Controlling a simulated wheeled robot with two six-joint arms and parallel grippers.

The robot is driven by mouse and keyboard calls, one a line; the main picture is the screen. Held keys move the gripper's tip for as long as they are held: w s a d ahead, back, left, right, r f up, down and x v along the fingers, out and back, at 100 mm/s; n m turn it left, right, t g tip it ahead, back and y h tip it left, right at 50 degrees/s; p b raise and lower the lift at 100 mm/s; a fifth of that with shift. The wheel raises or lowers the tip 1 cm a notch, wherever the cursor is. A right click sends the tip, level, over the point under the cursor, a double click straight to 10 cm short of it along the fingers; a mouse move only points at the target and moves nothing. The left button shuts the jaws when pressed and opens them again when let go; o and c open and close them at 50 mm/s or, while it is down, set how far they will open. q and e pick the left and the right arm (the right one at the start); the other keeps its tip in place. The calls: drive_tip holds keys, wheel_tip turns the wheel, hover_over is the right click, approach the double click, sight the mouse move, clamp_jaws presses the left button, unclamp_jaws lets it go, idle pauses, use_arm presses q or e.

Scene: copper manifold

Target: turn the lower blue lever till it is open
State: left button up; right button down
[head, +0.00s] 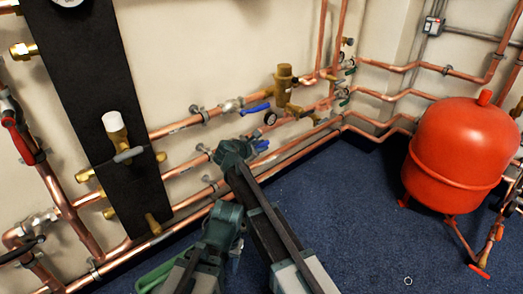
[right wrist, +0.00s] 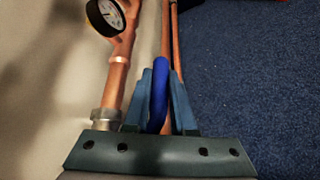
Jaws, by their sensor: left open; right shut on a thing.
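The lower blue lever (head: 262,145) is on the lower copper pipe run by the left wall, partly hidden behind my right gripper (head: 250,149). In the right wrist view the blue lever (right wrist: 158,92) stands between both fingers of my right gripper (right wrist: 160,105), which is shut on it. The lever's valve body is mostly hidden. An upper blue lever (head: 255,108) lies along the pipe above, apart from the gripper. My left gripper (head: 222,222) is lower and further left, away from the levers; its fingers are hard to make out.
A pressure gauge (head: 270,118) sits just above the lower lever, near my right gripper. A black board (head: 95,100) with brass fittings stands left. A red tank (head: 455,150) stands right. The blue floor (head: 340,200) between is open.

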drive_tip(key=c, duration=0.8)
unclamp_jaws()
drive_tip(key=shift+o, duration=0.2)
drive_tip(key=shift+r, duration=0.1)
